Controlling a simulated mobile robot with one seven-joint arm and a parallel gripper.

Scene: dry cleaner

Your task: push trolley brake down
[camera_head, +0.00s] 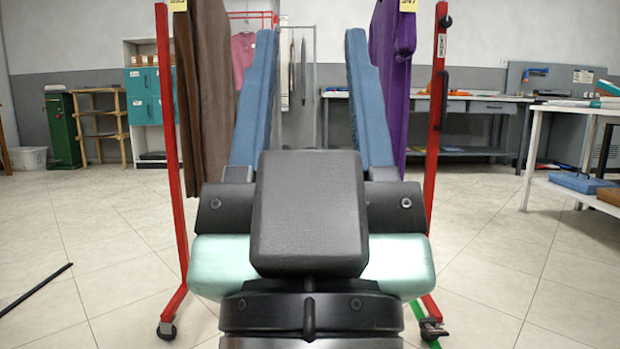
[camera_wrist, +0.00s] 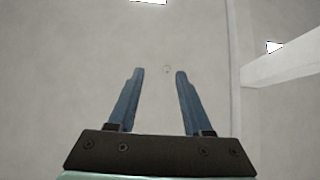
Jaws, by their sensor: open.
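The trolley is a red-framed garment rail; its left post (camera_head: 168,120) and right post (camera_head: 436,150) stand on either side of my arm. Its left caster (camera_head: 167,330) and right caster (camera_head: 432,328) touch the floor. The right caster has a small dark metal part, which may be the brake; its position is too small to tell. A black lever-like part (camera_head: 444,98) is also on the right post. My gripper (camera_head: 312,32) is open and empty, its blue fingers pointing up between the posts, well above the casters. In the wrist view, my gripper (camera_wrist: 159,71) faces a plain grey surface.
A brown garment (camera_head: 204,90) and a purple garment (camera_head: 390,70) hang at the trolley's sides. A table (camera_head: 535,135) stands at right, a workbench (camera_head: 470,98) behind. A dark rod (camera_head: 35,290) shows at lower left. A green floor line (camera_head: 475,325) runs near the right caster.

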